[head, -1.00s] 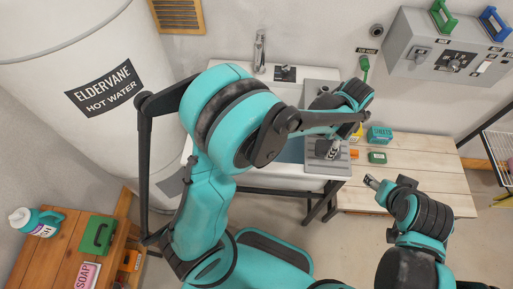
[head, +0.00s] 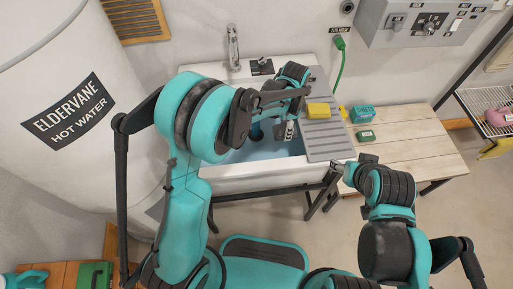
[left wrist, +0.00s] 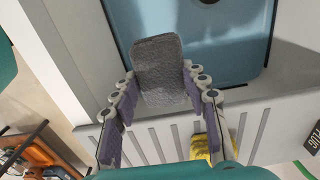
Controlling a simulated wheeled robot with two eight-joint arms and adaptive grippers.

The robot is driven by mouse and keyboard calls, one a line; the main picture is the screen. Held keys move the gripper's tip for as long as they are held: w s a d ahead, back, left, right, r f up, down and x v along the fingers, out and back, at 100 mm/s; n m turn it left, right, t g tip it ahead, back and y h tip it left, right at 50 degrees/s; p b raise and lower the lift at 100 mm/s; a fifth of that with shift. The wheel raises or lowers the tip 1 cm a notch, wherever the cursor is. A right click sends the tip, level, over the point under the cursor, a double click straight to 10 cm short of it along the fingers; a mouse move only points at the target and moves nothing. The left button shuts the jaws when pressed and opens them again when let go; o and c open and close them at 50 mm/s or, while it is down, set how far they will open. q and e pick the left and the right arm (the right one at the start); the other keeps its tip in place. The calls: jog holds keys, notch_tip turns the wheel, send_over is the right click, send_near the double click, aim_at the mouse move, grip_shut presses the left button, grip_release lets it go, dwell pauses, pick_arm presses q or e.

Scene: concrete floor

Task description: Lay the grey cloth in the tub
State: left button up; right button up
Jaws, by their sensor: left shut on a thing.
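The grey cloth (left wrist: 158,62) is a small folded rectangle between the two fingers of my left gripper (left wrist: 162,92) in the left wrist view. The gripper is shut on it, and the cloth's far end overlaps the blue inside of the tub (left wrist: 235,30). In the head view the tub (head: 262,184) is a white sink with a blue basin against the wall. My left gripper (head: 288,130) is over the right part of its basin. My right gripper (head: 340,168) is in front of the tub's right end, apart from the cloth; its fingers are too small to judge.
A ribbed grey drainboard (head: 328,142) joins the tub's right side, with a yellow sponge (head: 318,110) on it. A tap (head: 233,45) stands behind the basin. A wooden bench (head: 410,150) at right holds a teal box (head: 362,114) and a green item (head: 365,135). A water heater (head: 60,100) stands left.

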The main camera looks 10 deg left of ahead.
pick_arm(q)
jog(key=shift+w+a+f+b, duration=0.1)
jog(key=shift+f+b, duration=0.2)
jog(key=shift+f, duration=0.3)
jog(key=shift+w+a+f+b, duration=0.1)
jog(key=shift+f+b, duration=0.15)
jog(key=shift+f, duration=0.3)
jog(key=b, duration=0.7)
send_near(281, 155)
jog(key=f, duration=0.2)
jog(key=s+f, duration=0.2)
jog(key=f, duration=0.1)
jog(key=shift+s+a+f, duration=0.1)
jog(key=shift+s+f, duration=0.05)
jog(key=shift+f, duration=0.2)
jog(key=shift+r, duration=0.15)
jog(key=o, duration=1)
jog(key=shift+o, duration=0.2)
